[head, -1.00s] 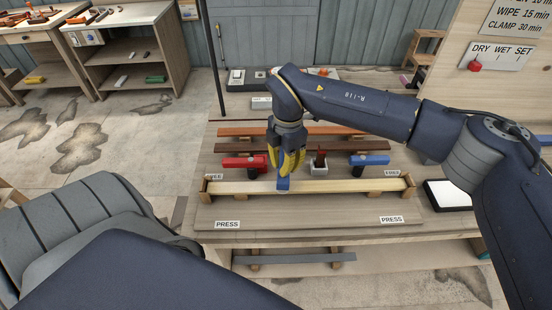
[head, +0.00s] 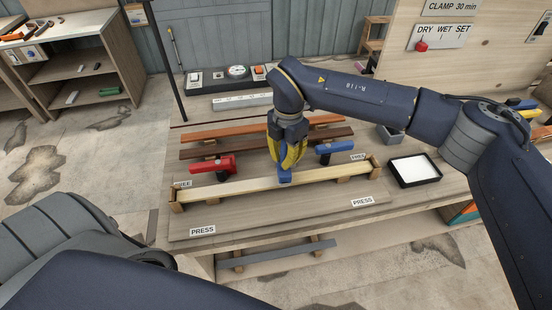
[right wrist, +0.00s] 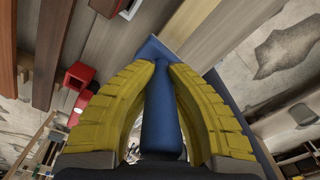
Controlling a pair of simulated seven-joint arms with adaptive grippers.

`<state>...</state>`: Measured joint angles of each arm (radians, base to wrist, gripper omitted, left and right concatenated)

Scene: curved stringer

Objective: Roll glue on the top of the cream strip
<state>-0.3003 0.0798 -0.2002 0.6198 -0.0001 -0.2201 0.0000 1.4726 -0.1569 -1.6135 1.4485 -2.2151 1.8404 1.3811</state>
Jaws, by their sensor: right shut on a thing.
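The cream strip (head: 235,187) lies lengthwise across the workboard between wooden end stops. My right gripper (head: 290,158), with yellow fingers, is above the middle of the strip. It is shut on a blue roller tool (head: 285,175), whose lower end is at the strip's top; exact contact cannot be told. In the right wrist view the yellow fingers close around the blue handle (right wrist: 161,120). No glue can be made out on the strip. A black tray with a white filling (head: 415,169) stands right of the strip. My left gripper is out of view.
A red clamp (head: 212,166) and a blue clamp (head: 335,148) stand just behind the strip. Orange-brown (head: 225,132) and dark brown (head: 210,148) strips lie farther back. A grey box (head: 390,135) is near the tray. The board in front of the strip, by the PRESS labels, is clear.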

